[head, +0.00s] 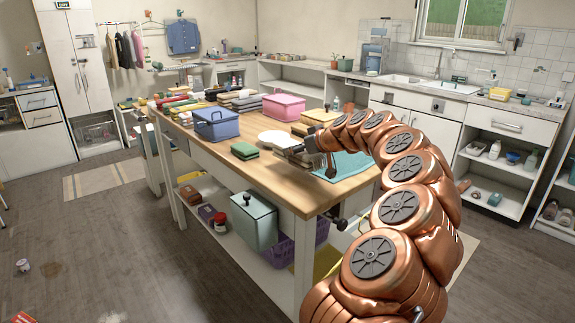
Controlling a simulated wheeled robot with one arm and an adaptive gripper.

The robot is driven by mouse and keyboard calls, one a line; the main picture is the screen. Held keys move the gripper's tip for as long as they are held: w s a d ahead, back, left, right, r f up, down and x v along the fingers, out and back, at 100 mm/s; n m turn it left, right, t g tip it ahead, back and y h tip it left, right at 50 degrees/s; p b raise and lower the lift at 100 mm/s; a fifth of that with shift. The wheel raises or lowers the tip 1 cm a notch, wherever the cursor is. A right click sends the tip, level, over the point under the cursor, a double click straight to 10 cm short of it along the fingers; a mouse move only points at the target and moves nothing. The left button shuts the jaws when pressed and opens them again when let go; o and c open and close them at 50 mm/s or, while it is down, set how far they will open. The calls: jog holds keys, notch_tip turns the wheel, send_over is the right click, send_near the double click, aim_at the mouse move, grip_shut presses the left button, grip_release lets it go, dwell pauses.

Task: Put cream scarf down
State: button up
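My copper-coloured arm reaches from the lower right to the near end of the wooden table (226,168). My gripper (290,156) is low over the tabletop; its fingers are small and partly hidden by the wrist, so I cannot tell whether it is open or shut. A flat off-white piece (274,138) lies on the table just beyond my gripper and may be the cream scarf. I cannot tell whether the gripper touches it. A teal cloth (351,164) lies flat at the table's right side, partly behind my arm.
A green folded stack (245,150), a blue basket (216,124) and a pink box (284,106) stand on the table. Several folded cloths crowd its far end. A mint container (253,221) and purple basket (282,248) sit on the lower shelf. The floor at left is mostly clear.

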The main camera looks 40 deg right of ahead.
jog(key=shift+s+a+f, duration=0.1)
jog(key=shift+a+f, duration=0.05)
jog(key=shift+a, duration=0.95)
jog(key=shift+s+a+f, duration=0.1)
jog(key=shift+a, duration=0.95)
jog(key=shift+w+f+p, duration=0.1)
jog(key=shift+f+p, duration=0.25)
jog(key=shift+f, duration=1.4)
jog(key=shift+f, duration=0.1)
jog(key=o, duration=1.2)
jog(key=shift+o, duration=0.2)
jog(key=shift+r, duration=0.25)
jog(key=shift+s+r, duration=0.1)
jog(key=shift+s, duration=0.3)
jog(key=b+v, duration=0.1)
jog(key=v, duration=1)
